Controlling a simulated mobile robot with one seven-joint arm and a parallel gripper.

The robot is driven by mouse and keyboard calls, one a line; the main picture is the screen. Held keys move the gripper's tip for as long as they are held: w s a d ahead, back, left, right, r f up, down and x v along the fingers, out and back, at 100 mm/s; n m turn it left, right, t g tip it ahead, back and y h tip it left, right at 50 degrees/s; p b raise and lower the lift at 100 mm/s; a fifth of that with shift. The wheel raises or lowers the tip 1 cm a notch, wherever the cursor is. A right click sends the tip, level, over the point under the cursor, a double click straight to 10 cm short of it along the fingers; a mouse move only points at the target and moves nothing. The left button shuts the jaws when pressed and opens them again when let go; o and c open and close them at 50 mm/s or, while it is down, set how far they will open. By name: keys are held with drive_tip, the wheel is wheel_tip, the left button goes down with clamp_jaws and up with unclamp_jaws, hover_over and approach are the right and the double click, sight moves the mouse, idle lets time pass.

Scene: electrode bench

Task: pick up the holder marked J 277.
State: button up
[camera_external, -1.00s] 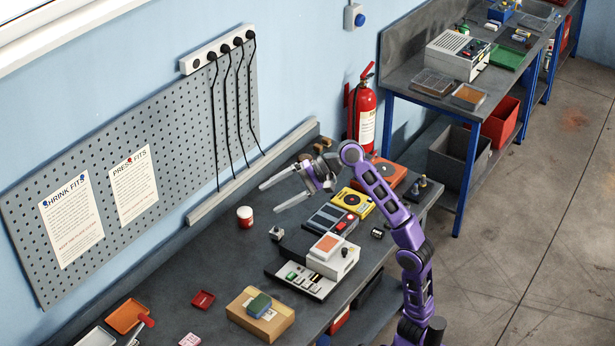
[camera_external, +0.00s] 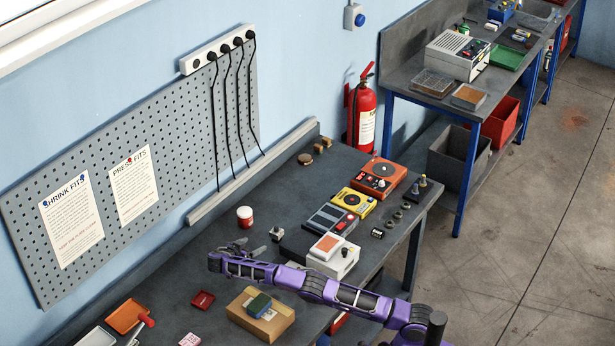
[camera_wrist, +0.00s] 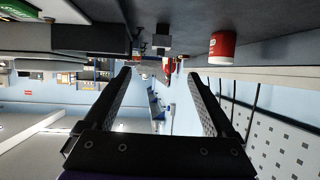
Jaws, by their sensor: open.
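No marking J 277 can be read in either view, so I cannot tell which thing is the holder. A small grey block with a dark top (camera_external: 276,234) stands on the bench, and a small dark-and-light piece (camera_external: 377,233) lies further right. My gripper (camera_external: 240,246) is above the bench, left of the small grey block. In the wrist view my gripper (camera_wrist: 160,82) has its two fingers wide apart with nothing between them. My arm hides most of the rack in front of the white device.
A red-and-white jar (camera_external: 245,217) stands behind my gripper, and it also shows in the wrist view (camera_wrist: 222,47). A white device with an orange top (camera_external: 332,255) stands to the right. The back of the bench is mostly clear.

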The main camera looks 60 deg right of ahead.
sight(274, 234)
drive_tip(key=x, duration=1.3)
drive_tip(key=shift+s+d+f, duration=0.15)
drive_tip(key=shift+d+f, duration=0.05)
drive_tip(key=shift+w+x, duration=0.15)
drive_tip(key=shift+x, duration=1.2)
drive_tip(key=shift+w+x, duration=0.1)
drive_tip(key=shift+x, duration=1.3)
clamp_jaws()
drive_tip(key=shift+r, duration=0.1)
